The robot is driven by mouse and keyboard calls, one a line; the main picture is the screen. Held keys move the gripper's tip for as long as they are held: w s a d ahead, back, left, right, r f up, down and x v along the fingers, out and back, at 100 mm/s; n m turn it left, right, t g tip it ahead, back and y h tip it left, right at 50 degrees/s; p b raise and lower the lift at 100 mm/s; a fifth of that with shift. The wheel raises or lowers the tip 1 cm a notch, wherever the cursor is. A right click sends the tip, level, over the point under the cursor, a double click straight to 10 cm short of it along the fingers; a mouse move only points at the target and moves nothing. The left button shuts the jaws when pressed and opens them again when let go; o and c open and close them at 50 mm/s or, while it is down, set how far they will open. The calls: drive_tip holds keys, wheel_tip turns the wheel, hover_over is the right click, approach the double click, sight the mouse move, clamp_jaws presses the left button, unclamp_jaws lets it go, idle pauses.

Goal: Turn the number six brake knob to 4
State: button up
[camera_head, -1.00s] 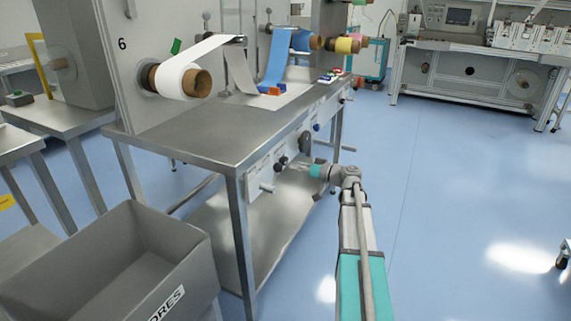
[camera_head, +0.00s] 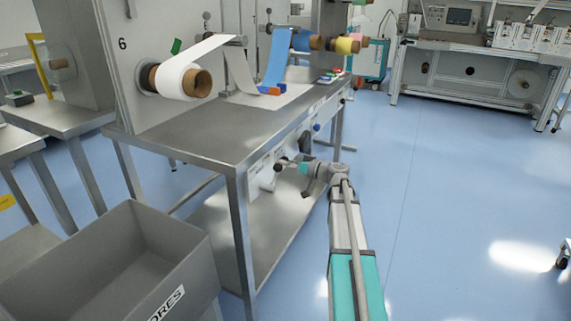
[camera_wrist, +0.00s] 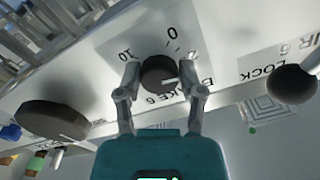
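The brake 6 knob (camera_wrist: 158,75) is small, round and dark, with a light pointer mark on its right side in the wrist view. It sits on a pale panel (camera_wrist: 85,85) with a printed scale; "10", "0" and part of a "2" show around it. The brake label below is partly hidden by my right finger. My gripper (camera_wrist: 162,68) has its two fingers on either side of the knob, apart, with narrow gaps visible. In the head view my gripper (camera_head: 290,163) is at the panel under the table's front edge, where the knob is hard to make out.
A larger dark knob (camera_wrist: 52,120) is left of the brake knob in the wrist view. A dark ball-ended lock lever (camera_wrist: 290,82) is to the right. The steel table top (camera_head: 200,115) overhangs the panel. A grey bin (camera_head: 125,250) stands front left.

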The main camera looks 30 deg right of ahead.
drive_tip(key=c, duration=0.4)
drive_tip(key=shift+a, duration=0.25)
clamp_jaws()
drive_tip(key=shift+d, duration=0.2)
drive_tip(key=shift+m, duration=0.4)
drive_tip(key=m, duration=0.9)
drive_tip(key=shift+s+m, duration=0.1)
drive_tip(key=shift+m, duration=0.3)
drive_tip(key=o, duration=1)
unclamp_jaws()
